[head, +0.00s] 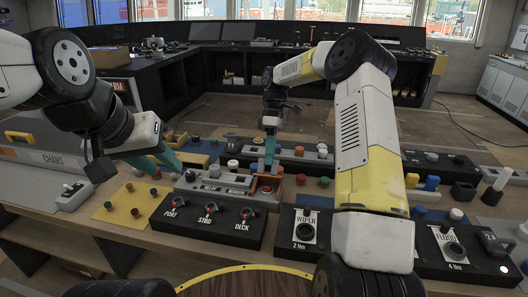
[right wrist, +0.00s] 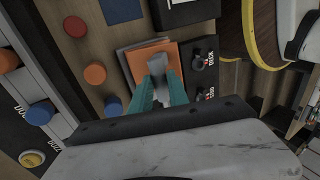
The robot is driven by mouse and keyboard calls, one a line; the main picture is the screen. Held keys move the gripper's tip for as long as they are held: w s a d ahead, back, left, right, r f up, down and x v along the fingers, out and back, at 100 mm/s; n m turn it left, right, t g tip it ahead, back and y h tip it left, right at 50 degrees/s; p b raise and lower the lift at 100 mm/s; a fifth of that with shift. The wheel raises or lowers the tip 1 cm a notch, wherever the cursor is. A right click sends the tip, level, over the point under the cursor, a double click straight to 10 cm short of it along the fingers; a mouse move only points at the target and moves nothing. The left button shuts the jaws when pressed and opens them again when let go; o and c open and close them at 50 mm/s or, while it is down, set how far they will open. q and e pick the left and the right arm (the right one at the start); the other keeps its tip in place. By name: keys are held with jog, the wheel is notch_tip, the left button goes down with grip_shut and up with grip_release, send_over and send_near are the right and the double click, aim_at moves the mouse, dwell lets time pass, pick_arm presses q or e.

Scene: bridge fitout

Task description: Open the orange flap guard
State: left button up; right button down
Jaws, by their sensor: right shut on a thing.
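The orange flap guard (head: 277,172) sits on a small block behind the dark switch box, near the middle of the head view. In the right wrist view the guard (right wrist: 146,52) is an orange plate just beyond the fingertips. My right gripper (head: 269,160) reaches down to it. Its teal fingers (right wrist: 160,92) are shut on a narrow grey part at the guard, which looks like its tab. The fingers hide part of the guard. My left gripper (head: 158,162) is over the yellow button plate, its teal fingers apart and empty.
A dark switch box (head: 207,219) marked PORT, STBD and DECK stands in front of the guard. A yellow plate (head: 128,205) with buttons is at left. The WIPER box (head: 304,240) is at right. Several buttons and knobs crowd the bench around the guard.

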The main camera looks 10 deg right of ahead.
jog(key=shift+d, duration=0.1)
dwell(0.3)
jog(key=c, duration=1.3)
grip_release()
jog(key=shift+f, duration=0.1)
jog(key=shift+w, duration=0.1)
jog(key=a+v, duration=0.1)
jog(key=v, duration=0.6)
jog(key=shift+w+d+r, duration=0.2)
jog(key=shift+d+r, duration=0.2)
jog(key=shift+d, duration=0.15)
